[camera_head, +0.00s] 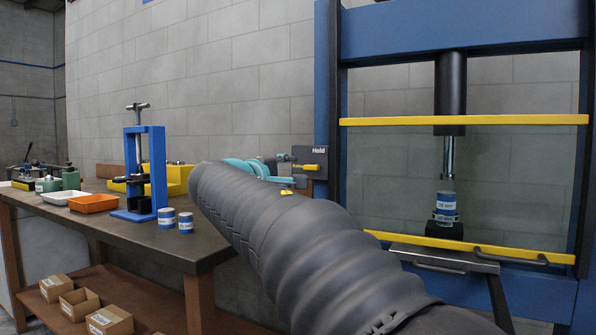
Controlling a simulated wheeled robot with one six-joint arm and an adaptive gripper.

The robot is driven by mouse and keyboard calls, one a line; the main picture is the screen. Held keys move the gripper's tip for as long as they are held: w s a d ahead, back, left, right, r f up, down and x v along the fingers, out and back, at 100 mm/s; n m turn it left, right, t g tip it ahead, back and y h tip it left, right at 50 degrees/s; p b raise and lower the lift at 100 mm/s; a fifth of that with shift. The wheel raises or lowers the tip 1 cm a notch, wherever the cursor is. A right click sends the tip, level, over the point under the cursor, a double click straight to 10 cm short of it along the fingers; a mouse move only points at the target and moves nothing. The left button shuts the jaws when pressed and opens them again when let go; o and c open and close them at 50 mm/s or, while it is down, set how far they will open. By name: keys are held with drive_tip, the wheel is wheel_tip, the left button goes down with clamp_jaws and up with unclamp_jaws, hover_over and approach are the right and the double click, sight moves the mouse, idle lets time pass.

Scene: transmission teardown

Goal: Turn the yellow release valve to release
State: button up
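The yellow release valve (308,167) is a small yellow lever on a dark panel (318,158) at the left post of the blue press. A label reading "Hold" sits above it, and a small yellow label to its left is partly readable. My arm in its dark grey sleeve reaches up from the bottom of the view towards this panel. My gripper (284,168), with teal parts, shows beyond the sleeve just left of the valve. Its fingertips are small and partly hidden, so I cannot tell whether they are open or touch the valve.
The blue press (329,90) has a clear guard with yellow bars (465,121). Behind it, blue-banded parts (445,208) stand under the ram. A workbench (130,232) at left carries a small blue press (147,170), an orange tray (93,203) and two blue cans (167,218).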

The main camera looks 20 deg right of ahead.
drive_tip(key=v, duration=0.3)
drive_tip(key=shift+s+a, duration=0.1)
idle(0.4)
drive_tip(key=s+a+f+m+g+y, duration=0.1)
drive_tip(key=s+a+f+g+y, duration=0.2)
drive_tip(key=f, duration=0.8)
drive_tip(key=s+a+f+m+g+y, duration=0.1)
drive_tip(key=s+f+y, duration=0.25)
drive_tip(key=f, duration=0.85)
drive_tip(key=s+a+f+m+y, duration=0.1)
drive_tip(key=s+f+m+y, duration=0.1)
drive_tip(key=s+f, duration=0.3)
drive_tip(key=s+a+f+m+g+y, duration=0.1)
drive_tip(key=s+f+m+y, duration=0.1)
drive_tip(key=s, duration=0.9)
drive_tip(key=s+a+f+m+y, duration=0.1)
drive_tip(key=s+a+f+y, duration=0.1)
drive_tip(key=s+f, duration=0.5)
drive_tip(key=shift+s+f+m+y, duration=0.3)
drive_tip(key=shift+s+m+y, duration=0.15)
drive_tip(key=shift+y, duration=0.4)
drive_tip(key=shift+s+a, duration=0.15)
drive_tip(key=shift+a, duration=0.05)
